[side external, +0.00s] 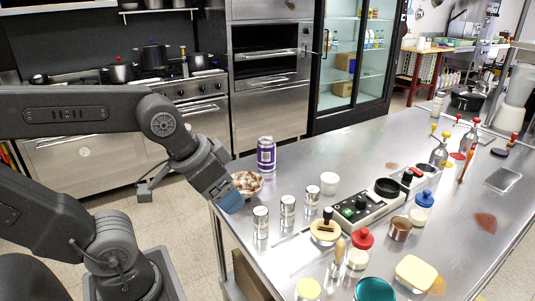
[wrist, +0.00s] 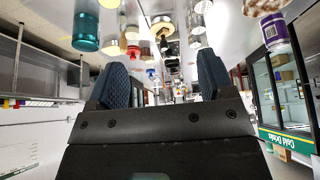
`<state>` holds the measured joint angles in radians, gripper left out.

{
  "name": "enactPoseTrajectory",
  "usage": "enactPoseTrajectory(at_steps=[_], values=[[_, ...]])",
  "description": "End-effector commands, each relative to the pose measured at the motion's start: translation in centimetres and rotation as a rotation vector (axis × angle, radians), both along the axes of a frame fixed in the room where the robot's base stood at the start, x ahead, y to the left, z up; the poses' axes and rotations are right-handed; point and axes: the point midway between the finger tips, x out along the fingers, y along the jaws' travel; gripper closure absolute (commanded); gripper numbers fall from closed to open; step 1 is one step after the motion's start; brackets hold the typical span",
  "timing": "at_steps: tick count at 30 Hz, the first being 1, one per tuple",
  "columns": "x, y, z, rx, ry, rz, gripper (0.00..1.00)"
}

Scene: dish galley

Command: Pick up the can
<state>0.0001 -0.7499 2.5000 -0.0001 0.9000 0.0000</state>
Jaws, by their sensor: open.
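A purple and white can (side external: 266,154) stands upright near the far left edge of the steel counter, behind a bowl (side external: 247,184) with brown and white contents. It also shows upside down at the upper right of the wrist view (wrist: 276,36). My gripper (side external: 231,198) is at the counter's left edge, in front of the bowl and apart from the can. In the side view its blue fingers cover part of the bowl. In the wrist view the two blue finger pads stand wide apart with nothing between them (wrist: 165,78).
Several silver shakers (side external: 287,211) stand right of my gripper.

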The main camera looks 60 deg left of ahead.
Motion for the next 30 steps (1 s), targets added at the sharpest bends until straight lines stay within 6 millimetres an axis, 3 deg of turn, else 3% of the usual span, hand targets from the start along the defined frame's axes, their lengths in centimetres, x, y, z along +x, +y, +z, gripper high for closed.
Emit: enactPoseTrajectory(at_steps=[12,20,26,30], values=[[0.0,0.0,0.0,0.0,0.0,0.0,0.25],[0.0,0.0,0.0,0.0,0.0,0.0,0.01],[0.0,0.0,0.0,0.0,0.0,0.001,0.01],[1.4,0.6,0.8,-0.003,0.01,0.048,0.01]])
